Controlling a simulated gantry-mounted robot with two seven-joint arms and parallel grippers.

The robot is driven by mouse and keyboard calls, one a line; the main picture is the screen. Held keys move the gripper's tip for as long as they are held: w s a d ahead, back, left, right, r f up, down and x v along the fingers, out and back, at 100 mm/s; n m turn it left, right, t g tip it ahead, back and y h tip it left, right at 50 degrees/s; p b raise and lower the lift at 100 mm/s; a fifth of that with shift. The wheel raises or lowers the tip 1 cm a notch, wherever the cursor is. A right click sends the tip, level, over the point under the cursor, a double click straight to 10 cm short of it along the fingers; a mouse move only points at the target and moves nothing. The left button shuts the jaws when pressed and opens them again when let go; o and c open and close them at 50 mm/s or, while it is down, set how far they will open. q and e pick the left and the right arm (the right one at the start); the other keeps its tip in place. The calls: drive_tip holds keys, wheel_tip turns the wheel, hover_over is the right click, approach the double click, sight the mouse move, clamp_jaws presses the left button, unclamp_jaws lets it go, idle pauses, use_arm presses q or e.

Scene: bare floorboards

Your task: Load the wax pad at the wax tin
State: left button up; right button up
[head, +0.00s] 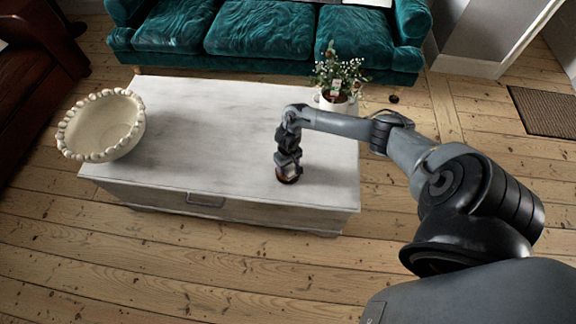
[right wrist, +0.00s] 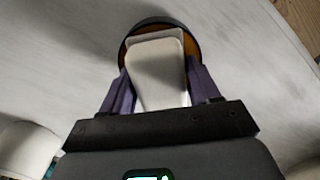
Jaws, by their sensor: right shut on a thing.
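The wax tin (head: 287,178) is a small round dark tin on the white table, near its front right part. In the right wrist view the tin (right wrist: 196,45) shows a dark rim and amber inside. My right gripper (head: 287,166) points down right over the tin. In the right wrist view its two purple fingers are shut on the wax pad (right wrist: 158,75), a pale block. The pad's far end overlaps the tin's opening; I cannot tell whether it touches the wax. The pad hides much of the tin. My left gripper is not in view.
The white table (head: 200,125) is mostly clear. A cream beaded bowl (head: 103,125) stands at its left end, and a potted plant (head: 339,78) at its back right. A teal sofa (head: 265,30) is behind; a dark mat (head: 548,110) lies far right.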

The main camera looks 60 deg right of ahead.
idle(0.4)
drive_tip(key=shift+f+p, duration=0.1)
drive_tip(key=shift+p, duration=0.2)
idle(0.4)
drive_tip(key=shift+s, duration=0.1)
idle(0.6)
wheel_tip(320, 180, up, 2)
drive_tip(key=p, duration=0.2)
drive_tip(key=shift+p, duration=0.35)
wheel_tip(320, 180, up, 5)
drive_tip(key=p, duration=0.6)
drive_tip(key=shift+p, duration=0.3)
